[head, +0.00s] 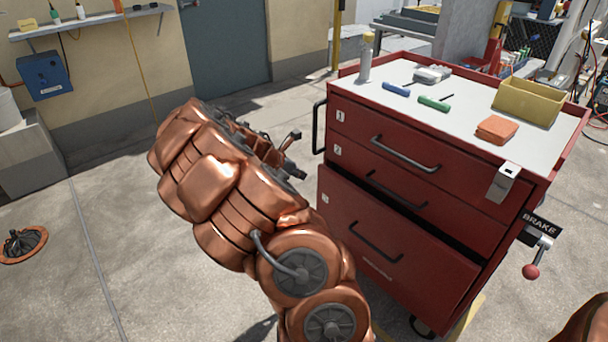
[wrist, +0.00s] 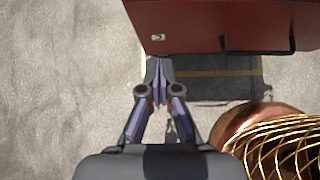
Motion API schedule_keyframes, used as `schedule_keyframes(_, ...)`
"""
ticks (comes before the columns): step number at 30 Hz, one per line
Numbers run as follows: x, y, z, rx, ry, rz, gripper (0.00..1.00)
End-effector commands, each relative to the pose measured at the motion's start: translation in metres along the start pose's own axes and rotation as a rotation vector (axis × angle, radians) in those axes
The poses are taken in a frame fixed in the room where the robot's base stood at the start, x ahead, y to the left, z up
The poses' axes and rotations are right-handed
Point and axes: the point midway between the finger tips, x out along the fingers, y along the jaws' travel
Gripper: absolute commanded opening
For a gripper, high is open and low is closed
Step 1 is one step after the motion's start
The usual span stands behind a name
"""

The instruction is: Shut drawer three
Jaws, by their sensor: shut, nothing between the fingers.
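A red tool cart (head: 343,120) has three drawers with dark bar handles. Drawer three (head: 350,240), the lowest and deepest, stands out past the two above it, with a dark gap along its top edge. Drawers one and two look shut. In the wrist view a red drawer front (wrist: 205,22) fills the top, with its small label and part of a black handle. My gripper (wrist: 158,62) is shut and empty, its tips just short of that front's lower edge in the picture; contact cannot be told. In the head view my copper arm partly hides it, left of the cart.
On the cart top are a yellow bin (head: 527,103), an orange cloth stack (head: 497,129), blue and green screwdrivers and a bottle. A brake lever with a red knob (head: 531,271) juts from the cart's right side. The concrete floor to the left is mostly clear.

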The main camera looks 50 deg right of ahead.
Motion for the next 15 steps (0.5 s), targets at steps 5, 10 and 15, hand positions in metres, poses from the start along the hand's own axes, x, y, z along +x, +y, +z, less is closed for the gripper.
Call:
schedule_keyframes(5, 0.031, -0.002, -0.002, 0.001, 0.001, -0.005, 0.0)
schedule_keyframes(10, 0.056, -0.001, -0.002, 0.002, 0.002, -0.004, 0.0)
schedule_keyframes(15, 0.079, -0.001, -0.002, 0.002, 0.001, -0.003, 0.0)
